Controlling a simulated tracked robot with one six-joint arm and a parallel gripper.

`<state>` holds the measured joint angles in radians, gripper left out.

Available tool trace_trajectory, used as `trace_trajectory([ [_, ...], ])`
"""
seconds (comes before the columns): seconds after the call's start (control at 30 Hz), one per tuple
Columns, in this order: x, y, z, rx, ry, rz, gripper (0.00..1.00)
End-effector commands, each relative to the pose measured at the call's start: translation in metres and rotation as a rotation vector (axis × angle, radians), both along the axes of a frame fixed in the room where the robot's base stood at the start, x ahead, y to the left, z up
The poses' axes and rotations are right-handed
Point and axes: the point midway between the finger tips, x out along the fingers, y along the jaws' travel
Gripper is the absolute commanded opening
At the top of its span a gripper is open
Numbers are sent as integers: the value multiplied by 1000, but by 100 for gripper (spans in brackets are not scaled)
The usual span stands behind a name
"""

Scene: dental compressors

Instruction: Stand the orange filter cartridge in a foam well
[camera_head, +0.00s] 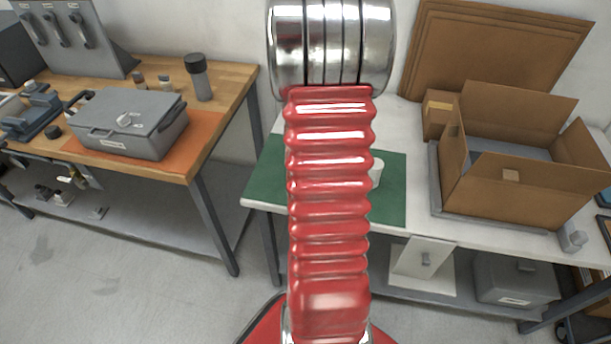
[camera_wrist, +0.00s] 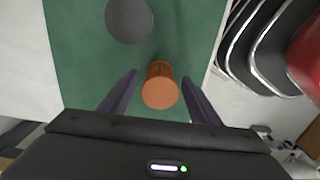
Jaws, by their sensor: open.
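The orange filter cartridge (camera_wrist: 160,93) is on the green mat (camera_wrist: 75,75) in the wrist view, its round end facing the camera and a little of its side showing. My gripper (camera_wrist: 160,79) is open, with one dark finger on each side of the cartridge. Gaps show between the fingers and its sides. In the head view my red arm hides the cartridge and the gripper. The cardboard box (camera_head: 507,195) stands open on the right, with a grey surface (camera_head: 510,150) inside that may be foam. I cannot make out any well in it.
A dark grey round thing (camera_wrist: 130,19) is on the mat just beyond the cartridge. A pale upright piece (camera_head: 376,172) shows beside my arm in the head view. A wooden bench (camera_head: 222,90) with a grey case (camera_head: 130,122) stands left, across a floor gap.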

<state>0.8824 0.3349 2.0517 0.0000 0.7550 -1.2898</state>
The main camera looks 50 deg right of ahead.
Motion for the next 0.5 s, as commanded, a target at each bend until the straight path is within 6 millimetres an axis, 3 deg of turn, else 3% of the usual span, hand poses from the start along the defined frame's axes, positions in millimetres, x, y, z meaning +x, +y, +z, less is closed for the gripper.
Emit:
trace_trajectory([
  [0.07, 0, 0, 0, 0, 0, 0, 57],
  [0.5, 0, 0, 0, 0, 0, -1, 26],
])
